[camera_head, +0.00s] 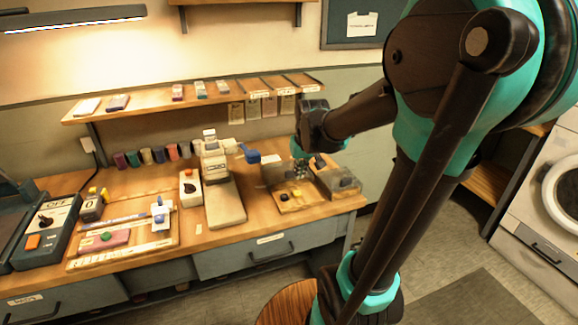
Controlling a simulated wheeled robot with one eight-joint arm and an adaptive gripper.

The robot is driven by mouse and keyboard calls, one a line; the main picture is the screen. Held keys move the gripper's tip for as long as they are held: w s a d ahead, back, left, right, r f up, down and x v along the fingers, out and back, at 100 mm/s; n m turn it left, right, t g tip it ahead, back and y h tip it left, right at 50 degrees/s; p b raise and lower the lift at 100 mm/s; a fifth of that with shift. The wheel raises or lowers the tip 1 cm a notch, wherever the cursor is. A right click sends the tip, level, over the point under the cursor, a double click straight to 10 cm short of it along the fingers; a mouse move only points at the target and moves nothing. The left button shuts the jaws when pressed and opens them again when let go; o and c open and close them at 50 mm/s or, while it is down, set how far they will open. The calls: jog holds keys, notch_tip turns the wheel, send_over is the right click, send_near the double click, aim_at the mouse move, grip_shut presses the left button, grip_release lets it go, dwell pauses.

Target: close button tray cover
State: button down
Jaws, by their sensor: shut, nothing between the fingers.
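The wooden button tray (308,205) stands at the right end of the workbench, with small yellow and black pieces (296,194) showing in its open left part. A clear panel that looks like the cover (344,181) is at the tray's right side. A second clear, upright-looking panel (273,173) shows at the tray's back left; I cannot tell whether it belongs to the cover. My gripper (300,170) points down over the back of the tray, shut and empty. It is small here, and I cannot tell whether it touches the cover.
A white machine with a blue handle (216,160) stands left of the tray. A shelf (200,97) with hanging cards runs above the bench. The bench front (345,203) right of the tray is clear.

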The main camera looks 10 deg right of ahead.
send_near(284, 167)
jog(key=v, duration=0.5)
jog(key=shift+n, duration=0.4)
jog(key=x, duration=1)
jog(key=shift+d, duration=0.1)
jog(key=shift+s+d, duration=0.15)
jog(key=shift+s, duration=0.85)
jog(key=shift+s+d, duration=0.2)
jog(key=shift+s, duration=0.75)
jog(key=s, duration=0.3)
jog(key=s+d, duration=0.1)
jog(key=s, duration=0.3)
jog(key=s+d, duration=0.1)
jog(key=s, duration=0.3)
jog(key=shift+s, duration=0.4)
jog(key=shift+f, duration=0.1)
